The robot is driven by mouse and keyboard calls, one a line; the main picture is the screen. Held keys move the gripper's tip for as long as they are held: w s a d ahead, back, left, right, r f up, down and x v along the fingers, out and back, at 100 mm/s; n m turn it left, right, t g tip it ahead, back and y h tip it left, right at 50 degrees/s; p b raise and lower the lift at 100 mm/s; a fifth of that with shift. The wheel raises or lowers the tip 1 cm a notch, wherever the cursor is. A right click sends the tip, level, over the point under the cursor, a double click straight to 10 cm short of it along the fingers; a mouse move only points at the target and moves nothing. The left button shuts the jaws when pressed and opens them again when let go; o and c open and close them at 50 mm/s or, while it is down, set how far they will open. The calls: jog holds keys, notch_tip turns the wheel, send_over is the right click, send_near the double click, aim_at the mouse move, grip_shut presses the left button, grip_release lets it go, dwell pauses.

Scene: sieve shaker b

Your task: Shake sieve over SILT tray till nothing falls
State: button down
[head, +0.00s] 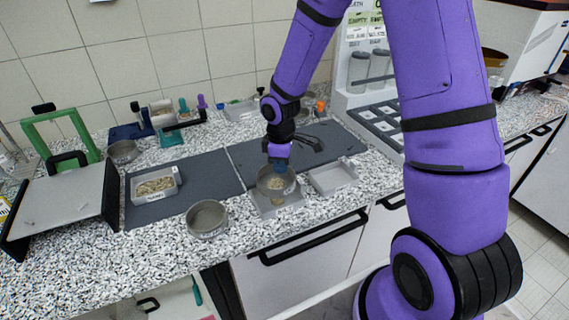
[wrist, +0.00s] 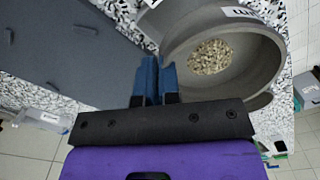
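My gripper (head: 279,165) has blue fingers, close together on the near wall of a round grey sieve (head: 263,187). In the wrist view the fingers (wrist: 157,80) pinch the wall of the sieve (wrist: 273,55), one on each side. Pale grains (wrist: 209,57) lie in a patch on its mesh. The sieve is above a light grey tray (head: 262,208) at the counter's front, and some grains show in that tray. The tray's label is too small to read, so I cannot tell if it says SILT. Any gap between sieve and tray is hard to judge.
An empty tray (head: 333,187) stands right of the sieve. A tray with pale gravel (head: 133,198) sits on the left dark mat (head: 210,167). Another round sieve (head: 207,218) stands at the front left. A shaker-like frame (head: 65,205) is at far left; bottles and tools line the back.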

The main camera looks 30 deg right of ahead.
jog(key=shift+a, duration=0.5)
jog(key=shift+d, duration=0.1)
jog(key=shift+d, duration=1.05)
jog(key=shift+a, duration=1.15)
jog(key=shift+d, duration=1.2)
